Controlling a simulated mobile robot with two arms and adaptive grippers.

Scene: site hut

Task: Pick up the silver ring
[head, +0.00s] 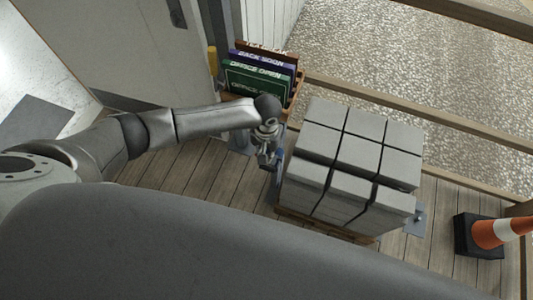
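I cannot make out a silver ring anywhere in the head view. My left arm reaches in from the left, and my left gripper (271,161) points down between the sign box and the stack of grey blocks. It is small and partly hidden by its own wrist, so I cannot tell whether its fingers are open or shut or hold anything. My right gripper is not in view.
Strapped grey blocks (350,150) stand on a pallet (322,226) close to the right of my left gripper. A wooden box (297,92) holds several signs (257,70) behind it. A traffic cone (490,233) stands at right. Plank floor (215,175) is partly clear.

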